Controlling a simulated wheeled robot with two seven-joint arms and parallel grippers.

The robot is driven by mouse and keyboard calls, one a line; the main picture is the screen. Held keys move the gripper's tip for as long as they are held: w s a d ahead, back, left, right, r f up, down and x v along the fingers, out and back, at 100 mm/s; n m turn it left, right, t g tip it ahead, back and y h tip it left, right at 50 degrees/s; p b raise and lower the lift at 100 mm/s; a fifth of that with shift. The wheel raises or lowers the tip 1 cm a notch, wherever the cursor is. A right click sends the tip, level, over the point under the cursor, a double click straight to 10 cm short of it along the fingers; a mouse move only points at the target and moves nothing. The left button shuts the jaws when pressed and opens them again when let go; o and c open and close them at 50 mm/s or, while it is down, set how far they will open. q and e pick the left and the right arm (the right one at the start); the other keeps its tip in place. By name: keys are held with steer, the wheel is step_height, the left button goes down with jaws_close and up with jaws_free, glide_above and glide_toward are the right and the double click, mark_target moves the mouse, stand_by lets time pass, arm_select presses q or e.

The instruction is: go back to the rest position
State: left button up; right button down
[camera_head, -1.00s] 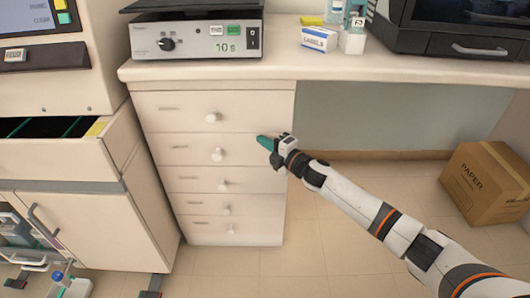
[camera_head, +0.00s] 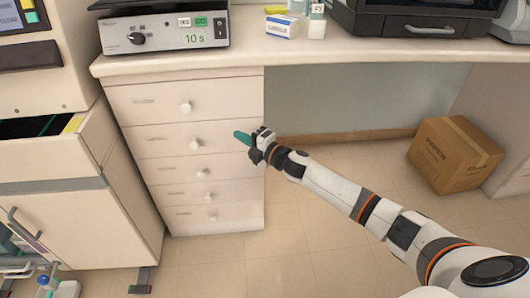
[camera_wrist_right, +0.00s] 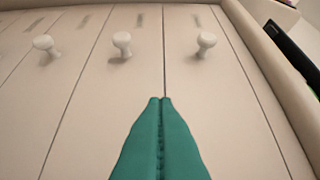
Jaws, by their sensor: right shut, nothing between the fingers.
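My right gripper (camera_head: 242,137) has teal fingers and is held out in front of the drawer unit. Its arm comes in from the lower right. In the right wrist view its two teal fingers (camera_wrist_right: 160,101) are pressed together with nothing between them. The drawer unit's white front (camera_head: 233,192) has several round knobs, and the fingertips point toward it. Some of these knobs (camera_wrist_right: 122,42) also show beyond the fingertips in the right wrist view. My left gripper is not in view.
A white counter (camera_head: 290,55) runs above the drawers, bearing a device (camera_head: 162,38) with a dial, a labels box (camera_head: 282,26) and a dark machine (camera_head: 410,18). An open drawer (camera_head: 50,160) juts out at left. A cardboard box (camera_head: 455,155) stands on the floor at right. The floor between is clear.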

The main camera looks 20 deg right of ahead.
steer(key=p+v, duration=0.1)
steer(key=v, duration=0.7)
steer(key=shift+d+f, duration=0.25)
steer(key=shift+d, duration=0.1)
